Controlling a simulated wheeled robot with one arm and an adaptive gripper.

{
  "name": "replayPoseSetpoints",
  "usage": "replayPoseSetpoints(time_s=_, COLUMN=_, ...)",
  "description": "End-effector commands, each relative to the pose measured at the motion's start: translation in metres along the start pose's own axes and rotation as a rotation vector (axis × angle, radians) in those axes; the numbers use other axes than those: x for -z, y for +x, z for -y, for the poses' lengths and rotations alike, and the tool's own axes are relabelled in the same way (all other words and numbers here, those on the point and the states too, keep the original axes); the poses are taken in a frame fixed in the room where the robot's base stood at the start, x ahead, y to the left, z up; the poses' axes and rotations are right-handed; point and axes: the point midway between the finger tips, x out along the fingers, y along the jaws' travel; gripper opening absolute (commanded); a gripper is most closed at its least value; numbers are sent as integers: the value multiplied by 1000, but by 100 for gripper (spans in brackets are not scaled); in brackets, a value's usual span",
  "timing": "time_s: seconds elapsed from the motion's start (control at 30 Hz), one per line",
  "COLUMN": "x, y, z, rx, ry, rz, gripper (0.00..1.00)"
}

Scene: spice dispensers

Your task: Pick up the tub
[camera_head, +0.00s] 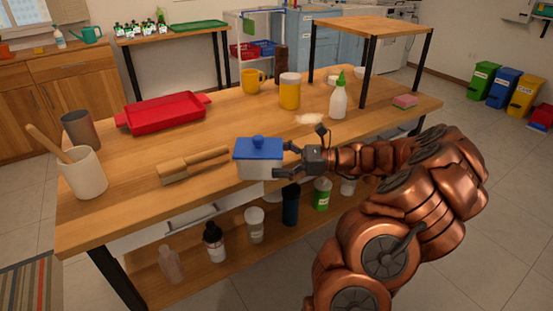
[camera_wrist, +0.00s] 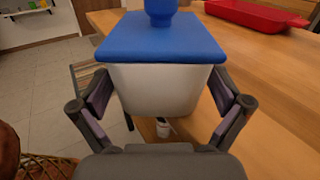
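The tub is a white box with a blue lid and round blue knob (camera_head: 258,158), upright at the table's front edge. In the wrist view the tub (camera_wrist: 160,88) fills the middle, with its lid nearest the top. My gripper (camera_head: 287,160) comes from the right, its fingers spread wide at the tub's right end. In the wrist view my gripper (camera_wrist: 162,92) has one finger on each side of the tub, just below the lid. The pads look very close to the walls; whether they press on them is unclear. The tub's underside is hidden.
On the wooden table (camera_head: 130,210), a brush (camera_head: 195,163) lies left of the tub. A red tray (camera_head: 163,112), yellow mug (camera_head: 253,80), yellow jar (camera_head: 290,91) and white green-topped bottle (camera_head: 338,98) stand farther back. Several containers stand on the shelf below.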

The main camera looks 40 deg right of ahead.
Motion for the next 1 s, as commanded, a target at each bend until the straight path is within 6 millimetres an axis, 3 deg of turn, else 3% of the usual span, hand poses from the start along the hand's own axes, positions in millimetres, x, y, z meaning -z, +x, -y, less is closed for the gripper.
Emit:
replayPoseSetpoints(time_s=0.27, x=0, y=-8, z=1, rx=3, ry=-1, rz=0, gripper=100)
replayPoseSetpoints(time_s=0.8, x=0, y=-99, z=1, rx=4, ry=-1, rz=-3, gripper=100)
replayPoseSetpoints(time_s=1.0, x=0, y=-116, z=0, rx=1, ry=1, rz=1, gripper=100)
